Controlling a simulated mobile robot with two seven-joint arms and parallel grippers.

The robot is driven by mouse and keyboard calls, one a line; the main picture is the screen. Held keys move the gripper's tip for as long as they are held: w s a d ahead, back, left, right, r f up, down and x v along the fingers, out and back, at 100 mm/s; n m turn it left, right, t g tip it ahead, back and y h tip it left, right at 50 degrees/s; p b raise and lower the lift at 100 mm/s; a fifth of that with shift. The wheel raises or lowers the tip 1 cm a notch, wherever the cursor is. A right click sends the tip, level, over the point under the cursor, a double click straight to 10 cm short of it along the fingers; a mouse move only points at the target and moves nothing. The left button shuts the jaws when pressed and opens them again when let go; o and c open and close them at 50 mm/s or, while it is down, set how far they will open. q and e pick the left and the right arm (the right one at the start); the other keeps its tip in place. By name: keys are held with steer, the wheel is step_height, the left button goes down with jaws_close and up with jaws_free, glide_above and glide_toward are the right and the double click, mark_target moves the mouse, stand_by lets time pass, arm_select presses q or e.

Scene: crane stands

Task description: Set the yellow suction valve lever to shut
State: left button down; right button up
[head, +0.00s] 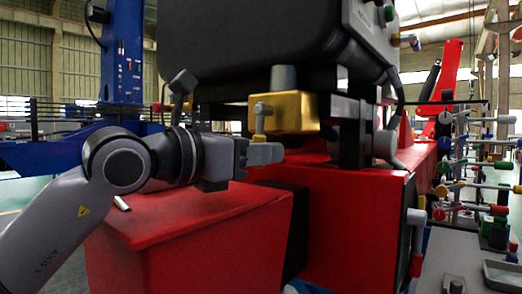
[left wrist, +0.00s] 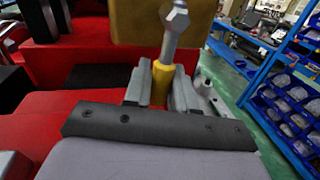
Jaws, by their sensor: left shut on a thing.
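The brass-yellow valve body (head: 296,112) sits under the large black tank in the head view. It also shows at the top of the left wrist view (left wrist: 130,20). Its yellow lever (head: 261,112) hangs down on the near side of the body. In the left wrist view the lever's yellow end (left wrist: 161,84) lies between the two grey fingers, below a grey shaft with a hex end. My left gripper (head: 264,154) is shut on the lever's lower end, which the fingers partly hide in the head view. My right gripper is out of view.
A red box-shaped housing (head: 200,235) stands below my left arm. The black tank (head: 250,40) hangs close above the valve. A rack with several coloured levers (head: 475,175) stands at the right. Blue shelving with bins (left wrist: 290,100) shows in the left wrist view.

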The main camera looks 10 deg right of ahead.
arm_select(q)
steer(key=shift+w+a+r+m, duration=0.15)
steer(key=shift+w+a+m, duration=0.25)
steer(key=shift+m, duration=0.6)
steer(key=c, duration=1.1)
jaws_free()
steer(key=shift+o, duration=0.2)
steer(key=shift+b+v, duration=0.4)
steer(key=shift+v, duration=3.15)
